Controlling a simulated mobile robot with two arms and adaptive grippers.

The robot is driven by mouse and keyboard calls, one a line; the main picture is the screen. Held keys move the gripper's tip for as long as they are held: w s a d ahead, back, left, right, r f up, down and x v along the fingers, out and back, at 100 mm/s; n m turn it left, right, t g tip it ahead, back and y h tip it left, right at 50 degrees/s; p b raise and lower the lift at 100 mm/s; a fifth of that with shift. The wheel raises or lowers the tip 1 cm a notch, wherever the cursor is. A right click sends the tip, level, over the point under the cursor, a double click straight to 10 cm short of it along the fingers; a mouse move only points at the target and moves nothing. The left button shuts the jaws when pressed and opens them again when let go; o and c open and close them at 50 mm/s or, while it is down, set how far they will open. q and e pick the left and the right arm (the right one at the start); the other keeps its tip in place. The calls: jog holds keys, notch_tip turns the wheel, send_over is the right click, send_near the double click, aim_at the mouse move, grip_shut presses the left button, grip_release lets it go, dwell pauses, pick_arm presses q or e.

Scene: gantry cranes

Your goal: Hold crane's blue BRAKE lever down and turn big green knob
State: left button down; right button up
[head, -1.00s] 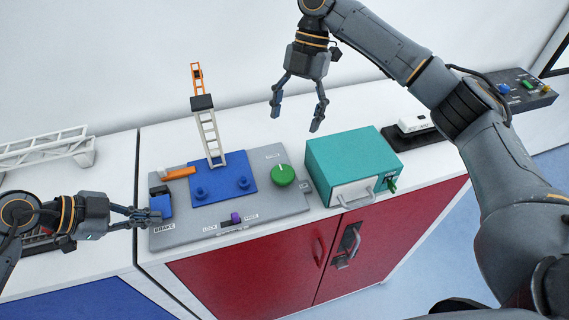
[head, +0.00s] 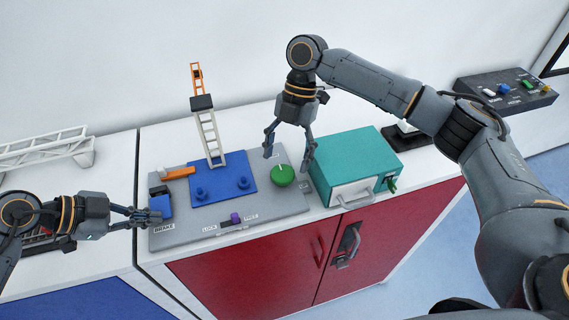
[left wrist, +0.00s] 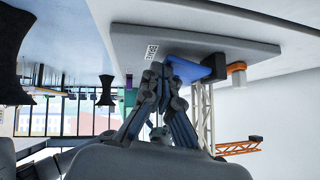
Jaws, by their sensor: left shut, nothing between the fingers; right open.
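The blue BRAKE lever (head: 160,205) is at the left edge of the crane's grey base plate (head: 260,212). My left gripper (head: 157,217) is shut and empty, with its fingertips at the lever; I cannot tell how far down the lever is. In the left wrist view the shut fingers (left wrist: 160,75) are beside the blue lever (left wrist: 190,68). The big green knob (head: 283,176) with a white mark is at the right of the plate. My right gripper (head: 288,164) is open, its fingers above and on either side of the knob, pointing down.
The crane tower (head: 209,135) with its orange jib stands on a blue plate (head: 235,190). A purple slider (head: 235,218) is at the plate's front edge. A teal box (head: 350,160) stands close to the right of the knob and right gripper.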

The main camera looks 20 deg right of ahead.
aim_at(284, 174)
jog(key=shift+x, duration=1.4)
jog(key=shift+c, duration=0.2)
jog(key=c, duration=1.1)
jog(key=m, duration=0.2)
jog(key=m+t, duration=0.1)
jog(key=m, duration=0.1)
jog(key=m+t+y, duration=0.1)
jog(key=m, duration=0.1)
jog(key=shift+s+d, duration=0.15)
jog(key=shift+s, duration=0.1)
jog(key=m+t, duration=0.1)
jog(key=m, duration=0.2)
jog(key=m+t, duration=0.1)
jog(key=m, duration=0.1)
jog(key=shift+s+m, duration=0.2)
jog(key=shift+m, duration=0.2)
jog(key=m, duration=0.2)
jog(key=m+t, duration=0.1)
jog(key=m, duration=0.1)
jog(key=m+t+h, duration=0.1)
jog(key=m, duration=0.1)
jog(key=shift+s+a, duration=0.2)
jog(key=shift+s, duration=0.05)
jog(key=m+h, duration=0.1)
jog(key=m, duration=0.2)
jog(key=m+t+h, duration=0.1)
jog(key=m, duration=0.2)
jog(key=shift+s+a, duration=0.1)
jog(key=shift+a, duration=0.1)
